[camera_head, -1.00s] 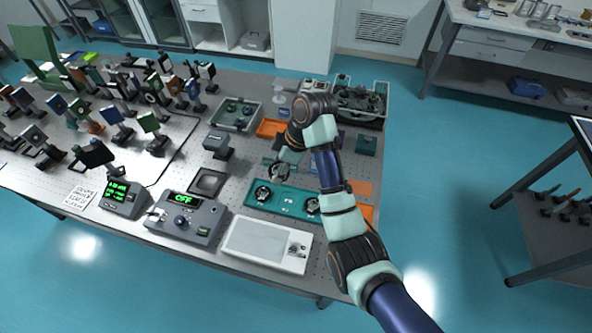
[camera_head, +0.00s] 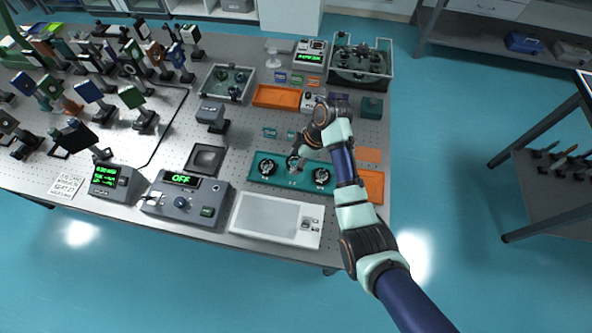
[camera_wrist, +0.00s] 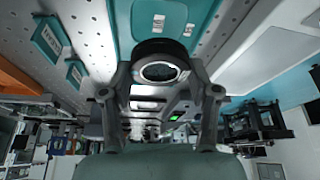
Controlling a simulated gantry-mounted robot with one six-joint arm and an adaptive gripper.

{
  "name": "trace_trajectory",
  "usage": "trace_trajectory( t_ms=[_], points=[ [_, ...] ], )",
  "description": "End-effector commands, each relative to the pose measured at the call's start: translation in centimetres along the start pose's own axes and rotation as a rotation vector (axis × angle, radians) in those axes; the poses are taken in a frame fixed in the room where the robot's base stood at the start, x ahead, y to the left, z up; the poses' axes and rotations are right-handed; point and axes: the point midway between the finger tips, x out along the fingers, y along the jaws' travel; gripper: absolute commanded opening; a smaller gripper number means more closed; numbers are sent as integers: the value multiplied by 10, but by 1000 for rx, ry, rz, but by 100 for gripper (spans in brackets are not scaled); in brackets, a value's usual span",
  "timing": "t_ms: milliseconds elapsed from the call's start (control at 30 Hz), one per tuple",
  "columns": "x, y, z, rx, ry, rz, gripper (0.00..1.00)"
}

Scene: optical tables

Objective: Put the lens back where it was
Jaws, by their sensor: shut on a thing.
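My gripper (camera_head: 295,160) is over the middle of a long teal tray (camera_head: 280,180). In the wrist view, my gripper (camera_wrist: 159,76) is shut on a round lens (camera_wrist: 158,62) in a black mount, with one finger on each side. The teal tray (camera_wrist: 197,22) lies right behind the lens in that view; I cannot tell whether the lens touches it. Two other round black-mounted lenses sit in the tray, one at the left end (camera_head: 266,169) and one at the right end (camera_head: 321,177). My gripper partly hides the tray's middle in the head view.
A white panel (camera_head: 265,215) lies in front of the tray, beside a control box (camera_head: 180,200) reading OFF. Small teal label blocks (camera_head: 270,132) stand just behind the tray. Many mounted optics fill the left side.

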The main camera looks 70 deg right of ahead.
Motion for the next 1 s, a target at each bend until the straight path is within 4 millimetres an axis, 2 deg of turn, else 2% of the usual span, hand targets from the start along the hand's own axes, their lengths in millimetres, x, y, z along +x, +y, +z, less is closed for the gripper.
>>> trace_trajectory(
  t_ms=[33,267,500,833,867,1000],
  points=[
    [6,0,2,0,0,-1,19],
    [14,0,6,1,0,-1,19],
    [48,0,20,1,-1,-1,19],
    [52,0,21,0,0,1,19],
    [52,0,21,1,0,1,62],
    [51,0,21,1,0,1,85]
  ],
)
